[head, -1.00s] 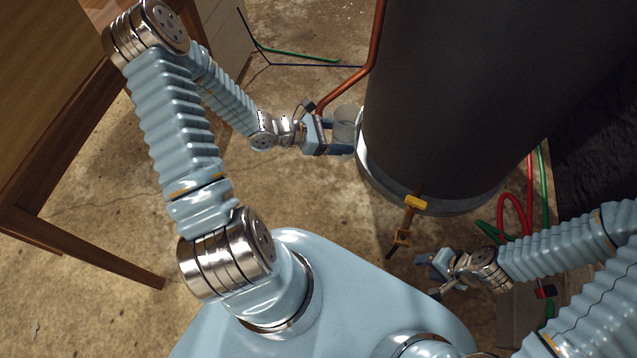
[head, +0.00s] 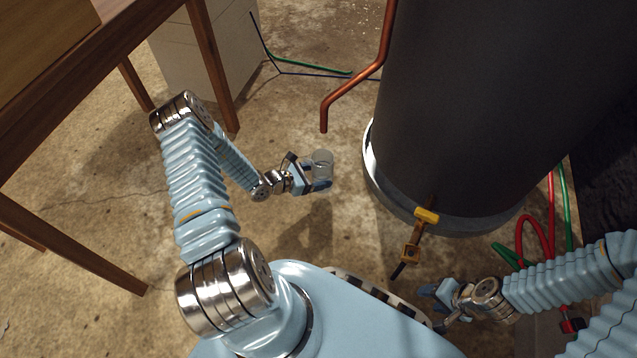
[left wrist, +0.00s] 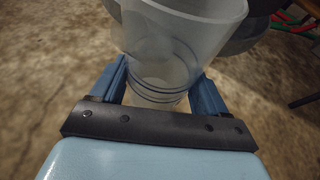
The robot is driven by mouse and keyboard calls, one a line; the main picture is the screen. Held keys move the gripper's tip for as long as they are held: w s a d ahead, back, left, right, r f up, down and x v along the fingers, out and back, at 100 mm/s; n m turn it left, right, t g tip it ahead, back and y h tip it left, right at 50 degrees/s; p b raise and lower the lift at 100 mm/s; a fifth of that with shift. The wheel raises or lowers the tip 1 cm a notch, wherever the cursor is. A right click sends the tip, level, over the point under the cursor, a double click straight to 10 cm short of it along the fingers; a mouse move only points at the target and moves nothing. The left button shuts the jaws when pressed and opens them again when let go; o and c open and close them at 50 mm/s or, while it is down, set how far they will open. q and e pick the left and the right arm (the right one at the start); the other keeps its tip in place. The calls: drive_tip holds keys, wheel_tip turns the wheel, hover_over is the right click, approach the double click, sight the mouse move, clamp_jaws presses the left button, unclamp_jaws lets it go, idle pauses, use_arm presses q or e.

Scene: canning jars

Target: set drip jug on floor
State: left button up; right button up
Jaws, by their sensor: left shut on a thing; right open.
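The drip jug (head: 322,160) is a small clear, slightly frosted cup with a wide mouth. My left gripper (head: 311,174) is shut on it and holds it above the concrete floor, left of the big dark tank. In the left wrist view the jug (left wrist: 178,50) sits between the two blue fingers (left wrist: 160,92), which close on its lower part. Its gap to the floor is hard to judge. My right gripper (head: 438,302) is open and empty, low beside the tank.
A copper pipe (head: 350,90) ends beyond the jug. A wooden table (head: 70,235) is at left. Red and green hoses (head: 530,235) lie right. The concrete floor (head: 290,225) around the jug is clear.

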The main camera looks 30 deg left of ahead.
sight(318, 179)
use_arm(q)
drive_tip(key=shift+w+a+f+b, duration=0.15)
drive_tip(key=shift+w+f, duration=0.25)
drive_tip(key=shift+f, duration=0.15)
drive_tip(key=shift+w+a+f+b, duration=0.15)
drive_tip(key=shift+w+f, duration=0.25)
drive_tip(key=shift+f, duration=0.1)
drive_tip(key=shift+f+b, duration=0.4)
drive_tip(key=shift+f, duration=1.1)
drive_tip(key=shift+f, duration=0.2)
drive_tip(key=o, duration=1.3)
drive_tip(key=shift+r, duration=0.1)
drive_tip(key=shift+r, duration=0.1)
